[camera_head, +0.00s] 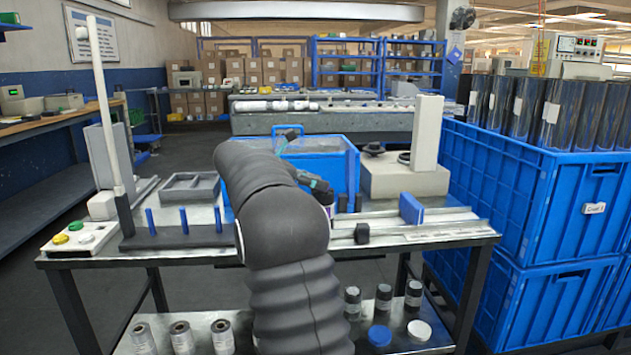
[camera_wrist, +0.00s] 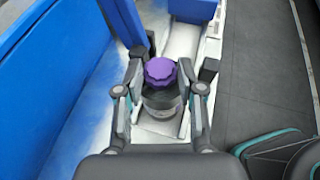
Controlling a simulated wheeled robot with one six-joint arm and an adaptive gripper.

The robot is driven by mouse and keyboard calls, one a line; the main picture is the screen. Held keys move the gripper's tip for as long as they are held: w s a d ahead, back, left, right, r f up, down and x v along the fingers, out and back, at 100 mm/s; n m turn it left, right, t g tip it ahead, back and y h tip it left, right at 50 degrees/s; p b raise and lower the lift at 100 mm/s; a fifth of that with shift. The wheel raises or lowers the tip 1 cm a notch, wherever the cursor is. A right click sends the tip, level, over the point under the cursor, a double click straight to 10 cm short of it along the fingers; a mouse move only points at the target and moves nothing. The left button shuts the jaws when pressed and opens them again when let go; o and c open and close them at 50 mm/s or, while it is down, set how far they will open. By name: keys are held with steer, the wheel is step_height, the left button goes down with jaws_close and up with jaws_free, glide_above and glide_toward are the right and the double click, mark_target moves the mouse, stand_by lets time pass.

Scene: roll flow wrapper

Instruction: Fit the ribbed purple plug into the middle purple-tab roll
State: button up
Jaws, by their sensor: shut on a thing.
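The ribbed purple plug (camera_wrist: 160,71) is between my gripper's fingers (camera_wrist: 161,76) in the wrist view. My gripper is shut on it. A dark, glossy cylindrical body with a pale label (camera_wrist: 162,103) shows directly below the purple top, between the fingers. I cannot tell whether the plug is seated in it or only in front of it. In the head view my gripper (camera_head: 320,190) is over the bench beyond my arm, with a small purple patch just under it. My arm hides much of that spot.
A blue bin (camera_head: 320,165) stands behind my gripper. A blue block (camera_head: 411,208) and a small black block (camera_head: 361,234) are at the rail on the right. Blue pegs (camera_head: 184,221) stand on the left. Blue crates (camera_head: 500,180) with dark rolls are at right.

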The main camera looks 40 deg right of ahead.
steer(key=shift+f, duration=0.2)
steer(key=o, duration=0.5)
steer(key=shift+v, duration=5.55)
steer(key=s+a+f+m+t+y, duration=0.3)
steer(key=s+a, duration=0.5)
steer(key=s, duration=0.3)
steer(key=s+a+f+m+t+y, duration=0.3)
steer(key=s+a+f+m+y, duration=0.2)
steer(key=s+a+f+m, duration=0.2)
steer(key=s+a+f+m+t+y, duration=0.2)
steer(key=s+a+f+m+y, duration=0.3)
steer(key=s, duration=0.9)
steer(key=shift+s+a+f+t, duration=0.15)
steer(key=shift+a+f, duration=0.35)
steer(key=shift+a, duration=0.45)
steer(key=shift+s+a+f+t, duration=0.15)
steer(key=shift+a+f, duration=0.4)
steer(key=shift+a, duration=0.45)
steer(key=shift+s+a+f+t, duration=0.1)
steer(key=shift+a+f, duration=0.4)
steer(key=shift+a, duration=0.45)
